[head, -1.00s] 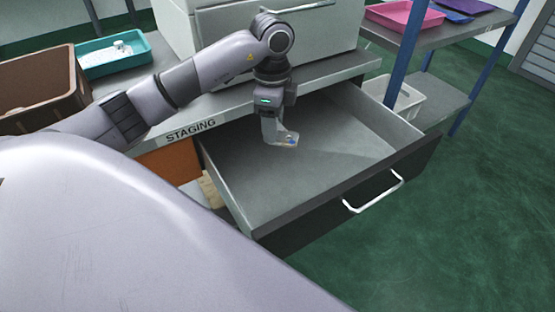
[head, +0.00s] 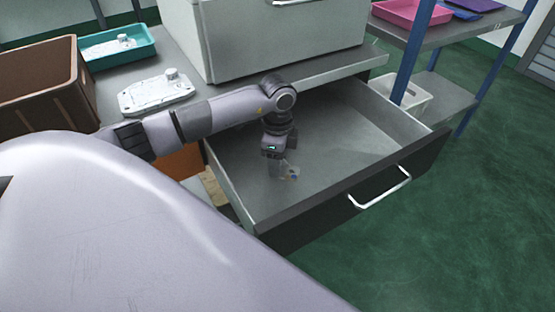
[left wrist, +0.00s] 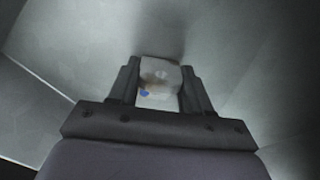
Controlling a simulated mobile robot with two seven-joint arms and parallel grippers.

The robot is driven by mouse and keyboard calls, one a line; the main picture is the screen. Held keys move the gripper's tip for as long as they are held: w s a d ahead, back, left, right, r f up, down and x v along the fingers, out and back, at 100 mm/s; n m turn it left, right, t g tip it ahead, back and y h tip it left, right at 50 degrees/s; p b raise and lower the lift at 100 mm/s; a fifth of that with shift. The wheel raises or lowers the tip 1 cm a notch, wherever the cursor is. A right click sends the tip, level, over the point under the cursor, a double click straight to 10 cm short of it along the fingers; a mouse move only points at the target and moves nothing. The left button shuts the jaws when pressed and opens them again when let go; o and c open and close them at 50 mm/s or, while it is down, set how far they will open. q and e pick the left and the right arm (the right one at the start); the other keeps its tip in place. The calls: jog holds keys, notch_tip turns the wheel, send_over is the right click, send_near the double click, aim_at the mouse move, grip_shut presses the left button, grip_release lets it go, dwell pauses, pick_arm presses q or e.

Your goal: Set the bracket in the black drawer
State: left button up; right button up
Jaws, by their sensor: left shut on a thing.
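The black drawer (head: 330,207) is pulled out under the bench, with a white handle on its dark front and a bare grey inside. My left gripper (head: 284,173) is inside the drawer space, low near the drawer floor. It is shut on the bracket (head: 291,174), a small pale metal piece with a blue spot. In the left wrist view the bracket (left wrist: 160,78) sits between the two dark fingers and also shows a brownish patch. I cannot tell whether the bracket touches the drawer floor. My right gripper is not in view.
A flat aluminium casting (head: 155,94) lies on the bench beside a teal tray (head: 120,53) and a brown crate (head: 42,82). A grey cabinet (head: 270,40) stands behind the drawer. A shelf rack with a pink tray (head: 408,12) and white bin (head: 412,98) stands right.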

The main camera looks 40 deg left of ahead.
pick_arm(q)
jog(key=o, duration=1.1)
jog(key=shift+f, duration=0.1)
notch_tip(320, 180, up, 12)
jog(key=shift+r+p, duration=0.15)
jog(key=shift+p, duration=0.8)
